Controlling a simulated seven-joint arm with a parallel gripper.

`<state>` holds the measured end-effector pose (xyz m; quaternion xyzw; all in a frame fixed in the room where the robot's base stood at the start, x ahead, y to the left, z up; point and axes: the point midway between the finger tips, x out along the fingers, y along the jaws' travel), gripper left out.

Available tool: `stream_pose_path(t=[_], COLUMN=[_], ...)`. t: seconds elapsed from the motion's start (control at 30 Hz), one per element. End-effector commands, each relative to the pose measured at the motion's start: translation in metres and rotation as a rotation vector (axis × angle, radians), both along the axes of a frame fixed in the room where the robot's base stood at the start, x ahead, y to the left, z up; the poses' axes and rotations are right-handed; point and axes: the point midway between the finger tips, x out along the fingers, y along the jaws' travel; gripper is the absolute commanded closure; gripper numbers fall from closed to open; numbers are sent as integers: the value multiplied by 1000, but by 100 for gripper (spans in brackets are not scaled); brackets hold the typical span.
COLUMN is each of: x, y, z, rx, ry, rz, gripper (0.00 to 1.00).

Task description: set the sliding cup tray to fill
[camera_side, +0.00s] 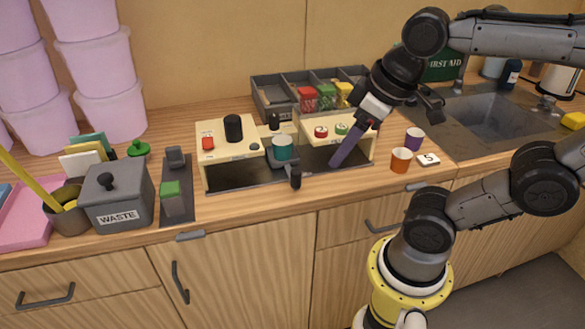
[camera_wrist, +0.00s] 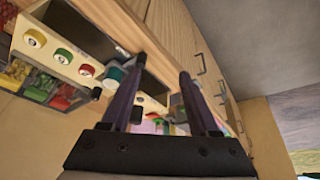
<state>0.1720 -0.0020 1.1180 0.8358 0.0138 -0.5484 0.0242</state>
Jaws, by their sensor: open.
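The sliding cup tray (camera_side: 281,161) is a dark carriage in the gap between two cream panels. It carries a teal cup (camera_side: 283,147), which also shows in the wrist view (camera_wrist: 115,74). A black upright handle (camera_side: 296,176) stands at the tray's front. My gripper (camera_side: 336,161) has purple fingers and points down and left over the right part of the station, to the right of the cup and handle. In the wrist view my gripper (camera_wrist: 160,75) is open, with nothing clearly held between its fingers. The station's small labels, including any fill mark, are too small to read.
The left panel (camera_side: 222,152) bears a red button and black knob; the right panel (camera_side: 322,120) has coloured buttons. A sweets bin (camera_side: 266,101) stands behind.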

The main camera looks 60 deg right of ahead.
Motion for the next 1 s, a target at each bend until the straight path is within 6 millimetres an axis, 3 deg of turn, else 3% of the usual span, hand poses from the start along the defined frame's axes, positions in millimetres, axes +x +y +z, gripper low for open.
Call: stream_pose_path(t=[0.1, 0.23, 0.5, 0.77, 1.0], x=[27, 60, 114, 119, 118], y=[-6, -15, -36, -42, -42], z=[17, 25, 9, -10, -49], rx=[-10, -11, 7, 15, 16], ry=[100, 215, 374, 413, 415], rz=[4, 0, -39, -55, -54], gripper=[39, 39, 39, 39, 39])
